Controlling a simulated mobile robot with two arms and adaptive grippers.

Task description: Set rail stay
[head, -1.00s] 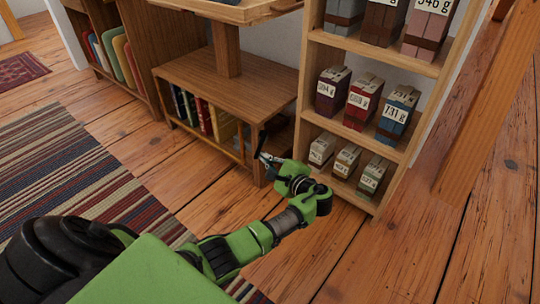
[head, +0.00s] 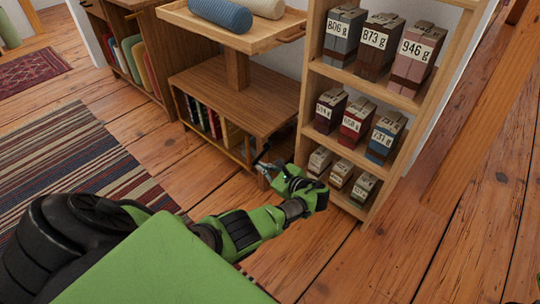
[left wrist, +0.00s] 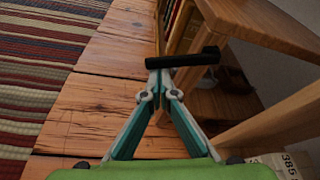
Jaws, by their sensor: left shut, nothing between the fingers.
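My left gripper (head: 264,167) is low in front of the right end of the small wooden book stand (head: 232,100). In the left wrist view its fingers (left wrist: 162,78) come together at the tips, with nothing seen between them. A black bar with an upturned right end (left wrist: 183,61) lies across, right at the fingertips; I cannot tell whether they touch it. It is a small dark shape in the head view (head: 263,151). It may be the rail stay. A thin wooden rail (head: 214,140) runs along the stand's front, before the books.
A tall shelf (head: 368,156) with labelled weight blocks stands close right of my left gripper. A tray (head: 232,39) with blue and cream rolls is above the stand. A striped rug (head: 70,165) lies left. The plank floor (head: 440,250) at right is clear.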

